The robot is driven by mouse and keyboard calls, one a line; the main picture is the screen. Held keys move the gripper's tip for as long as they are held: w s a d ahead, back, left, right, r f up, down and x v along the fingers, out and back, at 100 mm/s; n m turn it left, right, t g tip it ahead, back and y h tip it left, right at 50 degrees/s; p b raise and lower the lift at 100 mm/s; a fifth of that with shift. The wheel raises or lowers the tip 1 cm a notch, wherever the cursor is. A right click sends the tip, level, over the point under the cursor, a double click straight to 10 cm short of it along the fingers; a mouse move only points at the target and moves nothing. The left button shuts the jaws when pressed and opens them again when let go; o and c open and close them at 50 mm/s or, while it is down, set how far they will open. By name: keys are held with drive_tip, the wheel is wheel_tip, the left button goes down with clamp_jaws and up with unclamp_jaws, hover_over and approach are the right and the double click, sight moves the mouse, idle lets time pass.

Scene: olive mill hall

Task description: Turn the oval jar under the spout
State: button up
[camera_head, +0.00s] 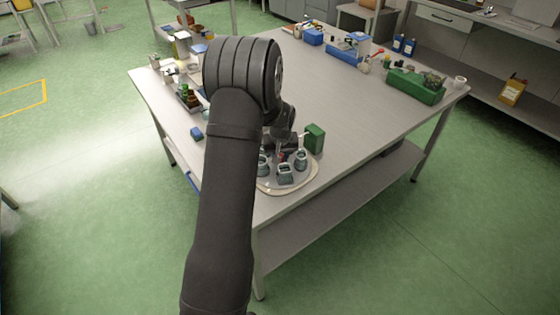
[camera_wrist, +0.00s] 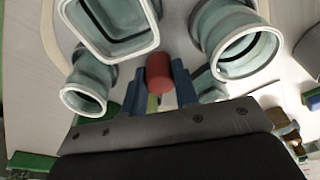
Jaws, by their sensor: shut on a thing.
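A pale round turntable (camera_head: 268,187) stands at the table's near corner with several grey-green jars on it. A jar with a squarish mouth (camera_head: 285,177) is at its front and also shows in the wrist view (camera_wrist: 112,52). A jar at the left (camera_head: 264,168) and a jar at the right (camera_head: 301,163) have rounded mouths. I cannot tell for sure which is the oval one. A green box with a spout (camera_head: 315,138) stands at the turntable's right rear. My gripper (camera_wrist: 158,90) is shut on a red knob (camera_wrist: 159,70) among the jars; its blue fingers flank the knob.
A small blue block (camera_head: 196,133) lies left of my arm. A crate of bottles (camera_head: 189,98) is at the table's left edge. A green bin (camera_head: 415,87) and blue trays (camera_head: 343,55) stand at the far side. The middle of the table is clear.

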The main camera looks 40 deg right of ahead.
drive_tip(key=n, duration=0.4)
drive_tip(key=shift+w+a+n+y, duration=0.1)
drive_tip(key=shift+n+y, duration=0.2)
drive_tip(key=shift+y, duration=0.1)
drive_tip(key=shift+n, duration=0.7)
drive_tip(key=shift+a, duration=0.1)
drive_tip(key=shift+n+y, duration=0.3)
drive_tip(key=shift+n, duration=0.6)
drive_tip(key=shift+f, duration=0.1)
drive_tip(key=shift+m, duration=0.6)
drive_tip(key=o, duration=0.6)
